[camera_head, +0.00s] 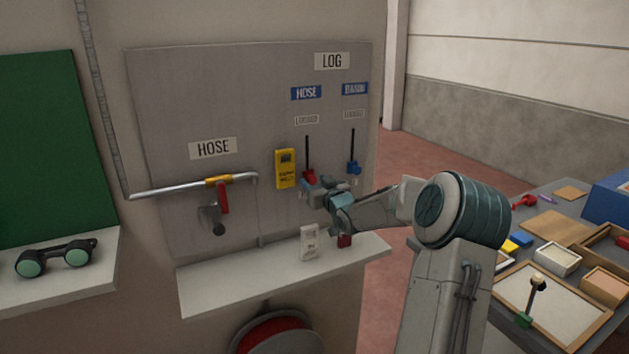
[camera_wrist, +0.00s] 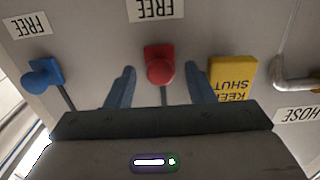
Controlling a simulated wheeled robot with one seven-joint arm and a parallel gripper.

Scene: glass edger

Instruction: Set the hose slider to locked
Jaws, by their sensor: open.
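The hose slider is a red knob (camera_head: 309,175) at the lower end of a dark vertical slot under the blue HOSE label (camera_head: 306,92). In the wrist view, which is upside down, the red knob (camera_wrist: 159,65) is by a FREE label (camera_wrist: 154,9). A small plate (camera_head: 307,119), too small to read surely, is at the slot's upper end. My gripper (camera_head: 320,188) is at the red knob, partly hiding it. In the wrist view my gripper (camera_wrist: 161,75) is open, one finger on each side of the knob with gaps between.
A second slider with a blue knob (camera_head: 353,168) is to the right, also low. A yellow tag (camera_head: 286,168) hangs close left. Farther left is a pipe (camera_head: 160,189) with a red valve handle (camera_head: 222,198). A ledge (camera_head: 270,275) juts out below.

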